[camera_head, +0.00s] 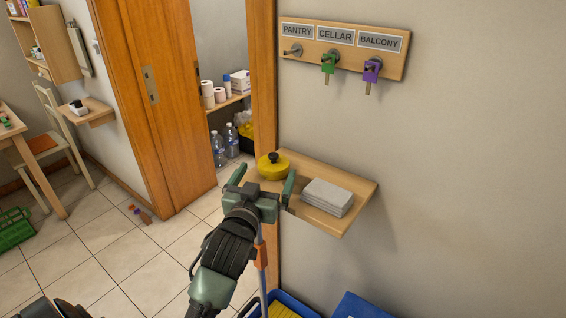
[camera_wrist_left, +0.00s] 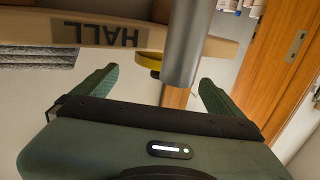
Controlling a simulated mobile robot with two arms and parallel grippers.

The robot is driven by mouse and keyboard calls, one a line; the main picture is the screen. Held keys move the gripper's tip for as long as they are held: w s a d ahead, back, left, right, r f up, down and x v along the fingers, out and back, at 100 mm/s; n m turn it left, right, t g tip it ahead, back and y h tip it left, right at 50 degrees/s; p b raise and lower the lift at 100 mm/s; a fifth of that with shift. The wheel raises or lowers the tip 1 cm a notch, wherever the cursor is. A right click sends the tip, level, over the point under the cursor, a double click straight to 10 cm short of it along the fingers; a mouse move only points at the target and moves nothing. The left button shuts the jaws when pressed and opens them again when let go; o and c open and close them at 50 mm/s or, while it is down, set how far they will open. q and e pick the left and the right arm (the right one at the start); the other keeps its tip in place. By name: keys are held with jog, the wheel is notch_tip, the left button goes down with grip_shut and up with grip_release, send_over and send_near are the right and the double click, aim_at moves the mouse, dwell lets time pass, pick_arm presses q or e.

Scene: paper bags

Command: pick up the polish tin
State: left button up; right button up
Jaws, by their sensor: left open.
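The polish tin, round and yellow with a black knob on top (camera_head: 272,169), sits on the small wooden wall shelf (camera_head: 321,222). Part of its yellow side shows in the left wrist view (camera_wrist_left: 149,63), partly behind a grey cylinder. My left gripper (camera_head: 265,176) is open and empty, in front of the tin, with its fingers to either side of it in the head view. In the left wrist view the open fingers (camera_wrist_left: 158,78) show apart from the tin. My right gripper is not in view.
A stack of grey papers or cloths (camera_head: 328,197) lies right of the tin. Above hangs a key board (camera_head: 344,48) with green and purple tagged keys. Blue bins (camera_head: 360,305) stand below; a doorway is left.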

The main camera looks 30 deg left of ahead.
aim_at(273, 160)
pick_arm(q)
jog(key=shift+w+a+r, duration=0.1)
jog(key=shift+w+a, duration=0.05)
jog(key=shift+w, duration=0.25)
jog(key=shift+p+x, duration=0.45)
jog(key=shift+x, duration=0.8)
jog(key=x, duration=0.2)
jog(key=shift+w, duration=0.35)
jog(key=shift+w+a, duration=0.15)
jog(key=shift+w, duration=0.25)
jog(key=c, duration=1.5)
jog(key=shift+o, duration=0.2)
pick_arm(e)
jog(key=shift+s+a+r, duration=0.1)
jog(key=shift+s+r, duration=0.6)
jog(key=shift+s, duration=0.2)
